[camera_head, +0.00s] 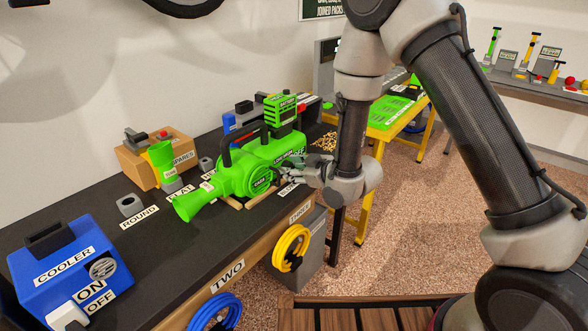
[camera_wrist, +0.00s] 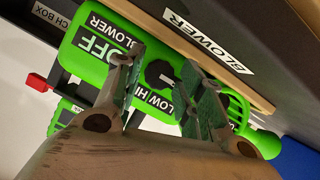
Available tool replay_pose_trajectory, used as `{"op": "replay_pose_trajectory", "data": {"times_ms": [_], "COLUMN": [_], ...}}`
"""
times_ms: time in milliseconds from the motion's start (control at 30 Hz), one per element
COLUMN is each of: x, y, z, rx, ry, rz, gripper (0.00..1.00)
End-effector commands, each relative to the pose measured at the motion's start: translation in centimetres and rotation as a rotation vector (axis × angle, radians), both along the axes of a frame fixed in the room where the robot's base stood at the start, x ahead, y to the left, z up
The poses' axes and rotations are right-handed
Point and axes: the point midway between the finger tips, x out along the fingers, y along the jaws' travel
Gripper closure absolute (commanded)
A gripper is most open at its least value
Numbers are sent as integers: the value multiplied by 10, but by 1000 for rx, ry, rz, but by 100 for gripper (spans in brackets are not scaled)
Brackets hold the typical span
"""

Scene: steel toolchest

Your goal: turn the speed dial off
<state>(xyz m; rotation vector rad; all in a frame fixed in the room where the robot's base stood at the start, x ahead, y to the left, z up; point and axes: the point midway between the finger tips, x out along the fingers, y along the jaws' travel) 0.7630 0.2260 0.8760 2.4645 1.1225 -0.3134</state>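The green leaf blower (camera_head: 245,170) stands on the dark bench, its nozzle pointing to the lower left. In the wrist view its green side (camera_wrist: 85,65) carries labels reading OFF, BLOWER and LOW HI, the last partly covered by a finger. A dark dial (camera_wrist: 158,74) shows on that side, between my fingertips. Its pointer direction is too small to tell. My gripper (camera_head: 285,172) is beside the blower's right side, and in the wrist view (camera_wrist: 165,66) its fingers are apart with nothing held. I cannot tell whether a fingertip touches the dial.
A blue cooler box (camera_head: 68,270) with an ON/OFF label stands at the front left. A cardboard box (camera_head: 152,160) is behind the blower. Yellow (camera_head: 292,247) and blue cable coils (camera_head: 215,312) hang at the bench front. A yellow-framed table (camera_head: 385,128) stands beyond my arm.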

Motion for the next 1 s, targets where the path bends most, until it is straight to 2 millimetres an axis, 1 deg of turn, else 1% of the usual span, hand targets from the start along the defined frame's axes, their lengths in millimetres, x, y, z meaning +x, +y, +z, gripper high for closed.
{"op": "replay_pose_trajectory", "data": {"times_ms": [167,267,367,600,700,800,1000], "x": [0,0,0,1,0,0,0], "y": [0,0,0,0,0,0,0], "z": [0,5,20,69,85,95,100], "rx": [0,1,2,3,3,1,0], "ry": [0,-1,-2,-5,-3,-2,0], "rz": [0,-1,0,-1,-1,0,0], "gripper": [62,62,62,62,62,62,62]}}
